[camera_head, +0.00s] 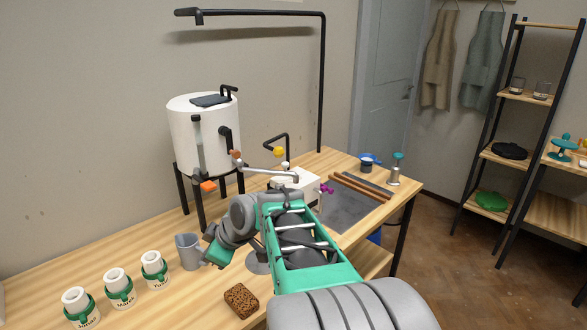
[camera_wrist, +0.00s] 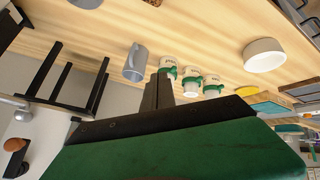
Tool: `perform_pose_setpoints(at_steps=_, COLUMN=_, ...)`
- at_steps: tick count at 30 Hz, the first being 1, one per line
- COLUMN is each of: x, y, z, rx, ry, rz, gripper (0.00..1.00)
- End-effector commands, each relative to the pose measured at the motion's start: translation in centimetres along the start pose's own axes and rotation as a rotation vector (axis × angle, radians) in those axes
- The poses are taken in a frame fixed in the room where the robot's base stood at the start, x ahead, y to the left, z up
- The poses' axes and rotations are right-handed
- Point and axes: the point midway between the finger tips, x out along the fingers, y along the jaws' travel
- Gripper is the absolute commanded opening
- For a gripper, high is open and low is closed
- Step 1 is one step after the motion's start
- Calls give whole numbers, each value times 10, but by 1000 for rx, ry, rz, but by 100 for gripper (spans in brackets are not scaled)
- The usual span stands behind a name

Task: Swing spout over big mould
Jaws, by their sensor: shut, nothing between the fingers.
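A white tank (camera_head: 203,138) stands on black legs on the wooden bench, with orange knobs on its front. A grey pipe (camera_head: 268,172), which looks like the spout, reaches right from near the tank, over or beside a white block (camera_head: 300,184). I cannot tell whether that block is the big mould. Several small white moulds or cups in green bands (camera_head: 119,284) stand at the front left; they also show in the wrist view (camera_wrist: 191,84). My gripper (camera_head: 211,240) is shut and empty near the grey jug (camera_head: 188,251); its dark fingers (camera_wrist: 158,90) show in the wrist view.
A brown sponge-like block (camera_head: 241,299) lies at the bench's front. A grey mat (camera_head: 347,207) with wooden rods lies to the right, partly behind my arm. A white bowl (camera_wrist: 264,55) stands on the bench in the wrist view. Shelves (camera_head: 508,97) stand at far right.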

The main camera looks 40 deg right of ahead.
Motion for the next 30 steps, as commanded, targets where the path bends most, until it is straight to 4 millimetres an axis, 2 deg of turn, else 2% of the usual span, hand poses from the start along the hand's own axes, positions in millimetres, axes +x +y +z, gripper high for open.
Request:
perform_pose_setpoints(at_steps=1, x=-3, y=53, z=17, rx=-93, ry=70, rz=61, gripper=0)
perform_pose_setpoints(at_steps=3, x=-22, y=118, z=37, rx=-286, ry=181, rz=184, gripper=0)
perform_pose_setpoints(at_steps=5, x=-46, y=166, z=63, rx=-438, ry=247, rz=313, gripper=0)
perform_pose_setpoints(at_steps=6, x=-66, y=190, z=81, rx=-529, ry=275, rz=401, gripper=0)
perform_pose_setpoints(at_steps=9, x=-112, y=228, z=121, rx=-706, ry=300, rz=596, gripper=0)
perform_pose_setpoints(at_steps=12, x=-143, y=242, z=145, rx=-807, ry=297, rz=715, gripper=0)
perform_pose_setpoints(at_steps=16, x=-150, y=248, z=146, rx=-849, ry=296, rz=756, gripper=0)
perform_pose_setpoints(at_steps=20, x=-136, y=257, z=133, rx=-849, ry=299, rz=752, gripper=0)
perform_pose_setpoints(at_steps=30, x=-83, y=293, z=94, rx=-848, ry=298, rz=750, gripper=0)
